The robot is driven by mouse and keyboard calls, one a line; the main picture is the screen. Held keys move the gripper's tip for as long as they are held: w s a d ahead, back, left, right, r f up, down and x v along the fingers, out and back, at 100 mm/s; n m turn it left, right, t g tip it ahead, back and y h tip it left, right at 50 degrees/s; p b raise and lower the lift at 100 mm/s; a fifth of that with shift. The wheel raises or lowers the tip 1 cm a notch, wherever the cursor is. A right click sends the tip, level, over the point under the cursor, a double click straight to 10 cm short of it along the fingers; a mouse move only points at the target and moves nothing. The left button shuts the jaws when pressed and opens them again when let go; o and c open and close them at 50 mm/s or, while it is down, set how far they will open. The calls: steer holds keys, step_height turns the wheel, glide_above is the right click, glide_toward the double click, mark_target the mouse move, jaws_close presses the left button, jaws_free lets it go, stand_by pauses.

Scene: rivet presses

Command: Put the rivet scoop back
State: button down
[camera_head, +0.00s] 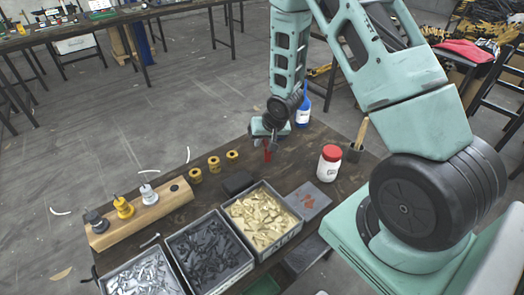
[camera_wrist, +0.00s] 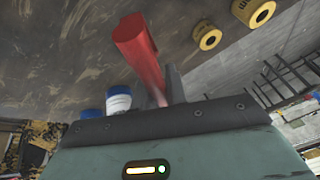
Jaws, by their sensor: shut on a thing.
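My gripper (camera_head: 268,139) is above the dark workbench (camera_head: 205,215), toward its far edge. It is shut on a red rod-like piece, which I take for the handle of the rivet scoop (camera_head: 267,153). In the wrist view the red handle (camera_wrist: 138,48) sticks out past the grey finger, tilted. The scoop's other end cannot be made out. A grey plate (camera_head: 318,203) with a reddish mark lies on the bench, right of the bin of brass-coloured rivets (camera_head: 294,232).
Bins of dark rivets (camera_head: 225,283) and silver rivets (camera_head: 110,284) stand in front. Yellow spools (camera_head: 214,164), a black block (camera_head: 238,182) and a wooden holder (camera_head: 150,220) are left. A red-lidded jar (camera_head: 329,165), a blue bottle (camera_head: 303,113) and a brush cup (camera_head: 354,153) are right.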

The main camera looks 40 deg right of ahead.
steer(key=shift+f, duration=2.15)
steer(key=shift+f, duration=0.15)
steer(key=c, duration=1.4)
jaws_free()
